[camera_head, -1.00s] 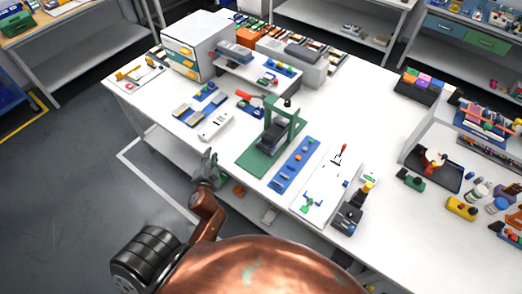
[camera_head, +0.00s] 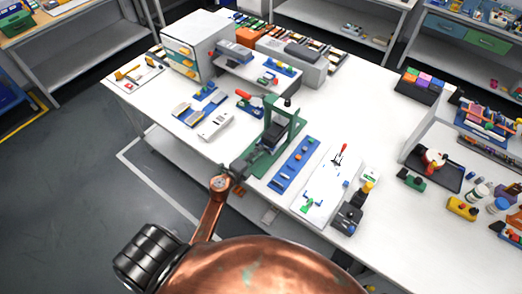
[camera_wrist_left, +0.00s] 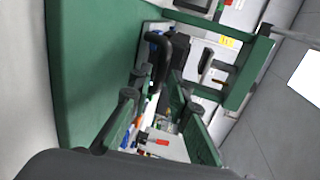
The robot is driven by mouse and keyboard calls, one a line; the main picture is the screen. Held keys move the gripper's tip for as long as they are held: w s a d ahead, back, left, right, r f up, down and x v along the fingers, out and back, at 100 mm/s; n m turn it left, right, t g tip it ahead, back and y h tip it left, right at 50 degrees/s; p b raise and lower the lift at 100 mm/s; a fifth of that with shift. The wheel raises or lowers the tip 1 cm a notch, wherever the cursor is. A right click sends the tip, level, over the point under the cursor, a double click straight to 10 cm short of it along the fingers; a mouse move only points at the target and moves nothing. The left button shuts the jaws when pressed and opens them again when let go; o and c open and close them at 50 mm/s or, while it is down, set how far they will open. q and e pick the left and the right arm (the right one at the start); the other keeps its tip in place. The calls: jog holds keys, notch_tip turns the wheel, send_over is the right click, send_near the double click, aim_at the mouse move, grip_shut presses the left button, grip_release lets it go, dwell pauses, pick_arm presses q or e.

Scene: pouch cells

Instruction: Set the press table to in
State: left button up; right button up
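The press has a green base plate (camera_head: 263,177), an upright green frame (camera_head: 292,128) and a red-tipped lever (camera_head: 243,96). Its dark press table (camera_head: 268,137) sits low within the frame, partly hidden by the frame; its exact slide position is hard to tell. My left gripper (camera_head: 246,160) is at the press's front-left side, close to the table. In the left wrist view, the fingers of my left gripper (camera_wrist_left: 158,88) are apart, with a black bar-like part (camera_wrist_left: 158,52) just ahead of them; contact cannot be told. My right gripper is not in view.
A blue strip with small parts (camera_head: 294,164) and a white board (camera_head: 325,190) lie right of the press. A white box-shaped device (camera_head: 215,123) lies to its left. A grey shelf unit (camera_head: 250,68) stands behind. The white tabletop's front edge is near my arm.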

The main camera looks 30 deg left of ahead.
pick_arm(q)
jog(key=shift+x, duration=1.1)
grip_shut()
